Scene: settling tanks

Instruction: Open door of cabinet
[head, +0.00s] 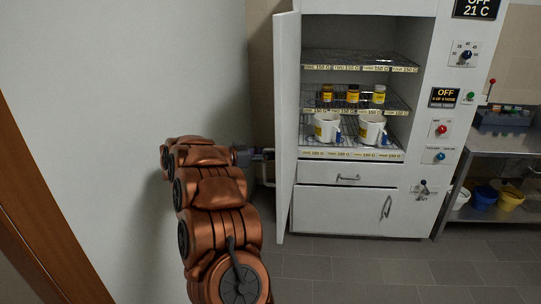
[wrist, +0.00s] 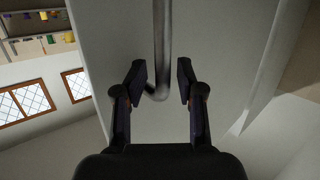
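The white cabinet (head: 420,100) stands right of centre in the head view. Its tall door (head: 286,125) is swung wide open at the cabinet's left side and shows almost edge-on. My gripper (head: 258,155) is at the door's outer face, left of it, beside the bar handle (head: 268,182). In the wrist view, my gripper (wrist: 161,70) is open, with one finger on each side of the handle (wrist: 162,35), near its bent end. Gaps show between the fingers and the bar. The door's outer face (wrist: 105,40) lies behind the handle.
Inside are wire shelves (head: 350,100) with jars (head: 353,93) and white mugs (head: 327,128). A drawer (head: 325,172) and a lower door (head: 340,210) are closed below. A metal table (head: 500,145) stands right. A pale wall (head: 130,90) is close on my left.

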